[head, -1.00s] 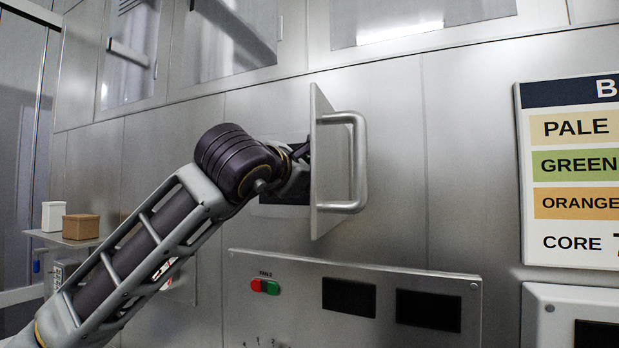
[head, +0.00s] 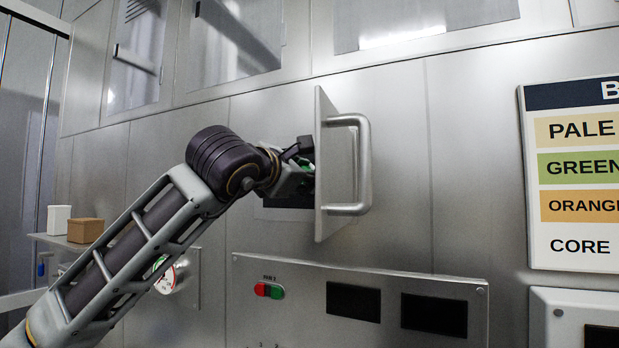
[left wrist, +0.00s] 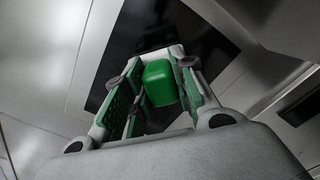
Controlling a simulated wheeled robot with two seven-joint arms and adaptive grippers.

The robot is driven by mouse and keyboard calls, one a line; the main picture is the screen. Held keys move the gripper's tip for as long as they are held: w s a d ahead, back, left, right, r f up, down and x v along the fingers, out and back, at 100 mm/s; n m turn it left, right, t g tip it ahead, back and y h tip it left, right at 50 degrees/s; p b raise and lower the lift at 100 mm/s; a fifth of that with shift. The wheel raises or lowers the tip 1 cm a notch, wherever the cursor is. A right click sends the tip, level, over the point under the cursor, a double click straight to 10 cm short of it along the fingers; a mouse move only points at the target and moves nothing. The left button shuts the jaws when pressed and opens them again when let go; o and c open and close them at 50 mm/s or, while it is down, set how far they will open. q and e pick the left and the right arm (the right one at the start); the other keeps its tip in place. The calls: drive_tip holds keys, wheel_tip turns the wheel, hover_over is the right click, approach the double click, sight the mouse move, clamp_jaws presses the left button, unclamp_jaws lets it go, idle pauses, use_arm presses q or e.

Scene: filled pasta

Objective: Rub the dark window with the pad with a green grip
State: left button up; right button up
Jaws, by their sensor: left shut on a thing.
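My left gripper (head: 302,168) is at the open hatch door, its tips partly hidden behind the door's edge. In the left wrist view the left gripper (left wrist: 155,75) is shut on the green grip (left wrist: 160,84) of the pad. The pad's underside is hidden. The dark window (head: 285,213) shows as a dark patch in the wall behind the gripper, partly covered by arm and door. In the left wrist view the dark window (left wrist: 205,35) lies just beyond the fingers. I cannot tell whether the pad touches it. My right gripper is not in view.
The steel hatch door (head: 334,190) with its bar handle (head: 363,165) stands out from the wall, close to the gripper's right. Below is a control panel (head: 390,283) with red and green buttons. A shelf with a brown box (head: 85,230) is at left.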

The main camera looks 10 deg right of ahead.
use_arm(q)
drive_tip(key=shift+w+a, duration=0.3)
drive_tip(key=shift+a, duration=0.1)
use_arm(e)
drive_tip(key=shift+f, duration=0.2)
use_arm(q)
drive_tip(key=shift+w+a, duration=0.1)
drive_tip(key=shift+w+a+b, duration=0.15)
drive_tip(key=shift+w+a, duration=0.3)
drive_tip(key=shift+a, duration=0.2)
drive_tip(key=shift+w+a+b, duration=0.15)
drive_tip(key=shift+w+a, duration=0.3)
drive_tip(key=shift+a, duration=0.15)
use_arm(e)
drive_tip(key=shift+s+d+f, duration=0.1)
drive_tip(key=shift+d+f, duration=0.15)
use_arm(q)
drive_tip(key=shift+w+a, duration=0.1)
drive_tip(key=shift+a, duration=0.05)
drive_tip(key=shift+w+a, duration=0.45)
drive_tip(key=shift+a, duration=0.2)
drive_tip(key=shift+w+a, duration=0.45)
drive_tip(key=shift+a, duration=0.15)
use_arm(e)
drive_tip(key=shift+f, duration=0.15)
use_arm(q)
drive_tip(key=shift+a, duration=0.1)
